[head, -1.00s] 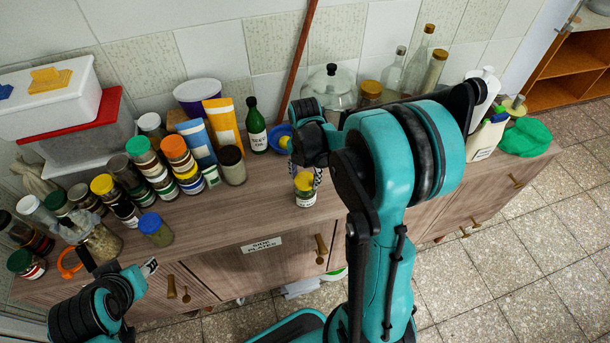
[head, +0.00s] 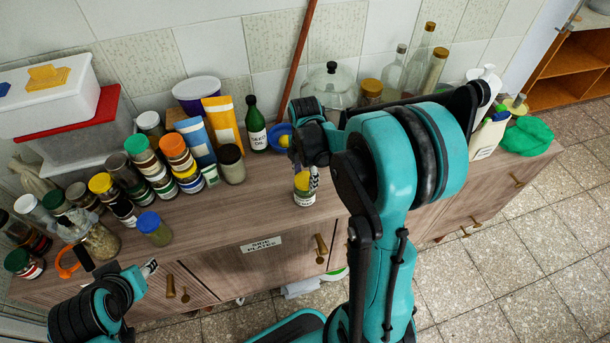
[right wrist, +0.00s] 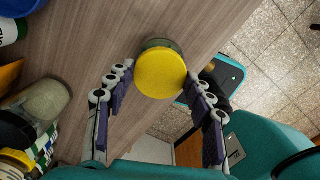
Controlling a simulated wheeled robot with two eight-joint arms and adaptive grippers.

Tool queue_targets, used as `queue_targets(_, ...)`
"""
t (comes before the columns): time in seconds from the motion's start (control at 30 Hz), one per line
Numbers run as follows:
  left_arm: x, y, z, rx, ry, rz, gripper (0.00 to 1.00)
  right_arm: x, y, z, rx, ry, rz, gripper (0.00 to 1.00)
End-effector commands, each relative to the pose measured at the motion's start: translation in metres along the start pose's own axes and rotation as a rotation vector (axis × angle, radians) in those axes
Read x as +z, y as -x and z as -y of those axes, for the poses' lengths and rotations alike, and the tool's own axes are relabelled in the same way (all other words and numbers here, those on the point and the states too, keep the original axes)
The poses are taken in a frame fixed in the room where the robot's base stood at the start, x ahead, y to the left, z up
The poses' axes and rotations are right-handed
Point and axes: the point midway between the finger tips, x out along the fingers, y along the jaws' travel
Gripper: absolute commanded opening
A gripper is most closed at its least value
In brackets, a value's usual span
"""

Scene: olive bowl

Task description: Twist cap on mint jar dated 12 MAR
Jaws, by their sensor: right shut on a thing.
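A small glass jar (head: 304,199) with a pale label stands upright near the front edge of the wooden counter in the head view. A yellow cap (right wrist: 161,74) sits at its top; the head view also shows it. The date on the label is too small to read, and I cannot tell how tightly the cap sits. My right gripper (right wrist: 158,76) is above the jar, its fingers on either side of the cap, shut on it. My left gripper (head: 117,266) is low at the left, in front of the counter, apart from the jar; its fingers are unclear.
Several spice jars crowd the counter's left side, including a blue-lidded jar (head: 154,229). A dark green bottle (head: 256,125) and a blue bowl (head: 279,137) stand behind the jar.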

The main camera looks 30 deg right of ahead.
Motion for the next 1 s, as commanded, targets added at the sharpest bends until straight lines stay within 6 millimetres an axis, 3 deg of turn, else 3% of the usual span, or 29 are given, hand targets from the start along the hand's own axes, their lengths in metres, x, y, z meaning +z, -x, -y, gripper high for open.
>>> queue_targets(0.03, 0.0, 0.0, 0.0, 0.0, 0.0, 0.0, 0.4, 0.0, 0.0, 0.0, 0.0, 0.001, 0.0, 0.55)
queue_targets(0.1, 0.0, 0.0, 0.0, 0.0, 0.0, 0.0, 0.4, 0.0, 0.0, 0.0, 0.0, 0.001, 0.0, 0.73)
queue_targets(0.33, 0.0, 0.0, 0.0, 0.0, 0.0, 0.0, 0.4, 0.0, 0.0, 0.0, 0.0, 0.002, 0.0, 0.74)
queue_targets(0.43, 0.0, 0.0, 0.0, 0.0, 0.0, 0.0, 0.4, 0.0, 0.0, 0.0, 0.0, 0.002, 0.0, 0.97)
queue_targets(0.8, -0.001, 0.001, 0.0, 0.0, 0.0, 0.0, 0.4, 0.0, 0.001, 0.0, 0.0, 0.003, 0.0, 0.98)
queue_targets(1.0, -0.006, 0.008, 0.0, 0.0, 0.0, 0.0, 0.4, 0.0, 0.013, 0.0, 0.0, 0.003, 0.0, 0.98)
